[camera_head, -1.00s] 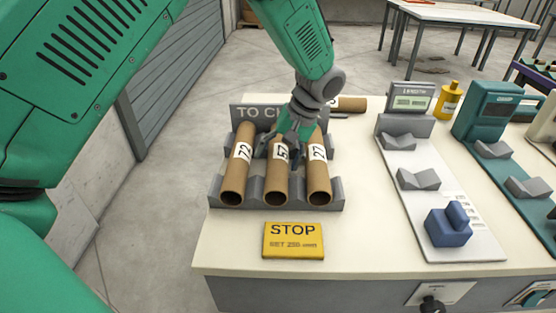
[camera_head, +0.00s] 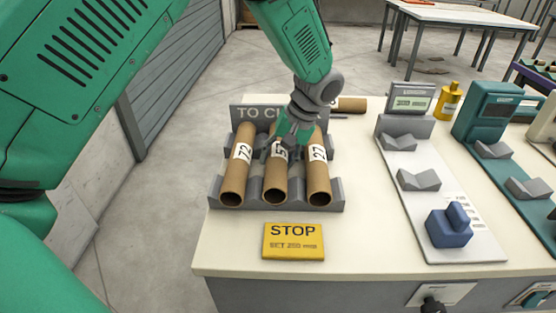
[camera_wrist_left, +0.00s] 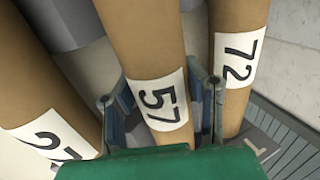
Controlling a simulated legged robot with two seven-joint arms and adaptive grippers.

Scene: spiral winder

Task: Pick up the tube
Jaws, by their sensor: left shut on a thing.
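Three brown cardboard tubes lie side by side in a grey cradle rack (camera_head: 333,205). The left tube (camera_head: 235,180) is labelled 72, the middle tube (camera_head: 275,180) 57 and the right tube (camera_head: 318,178) 27. My left gripper (camera_head: 279,147) is shut on the middle tube near its label, partly covering the number. In the left wrist view its two fingers (camera_wrist_left: 162,105) stand either side of the tube 57 (camera_wrist_left: 145,45). The tube 72 (camera_wrist_left: 240,25) and the third tube (camera_wrist_left: 35,90) lie beside them. The middle tube still appears to lie in the rack.
A yellow STOP sign (camera_head: 293,241) lies in front of the rack. To the right are a scale (camera_head: 412,98) with grey V-blocks, a blue block (camera_head: 448,225) and a teal device (camera_head: 488,108). Another tube (camera_head: 350,104) lies behind the rack. The neighbouring tubes are close to my fingers.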

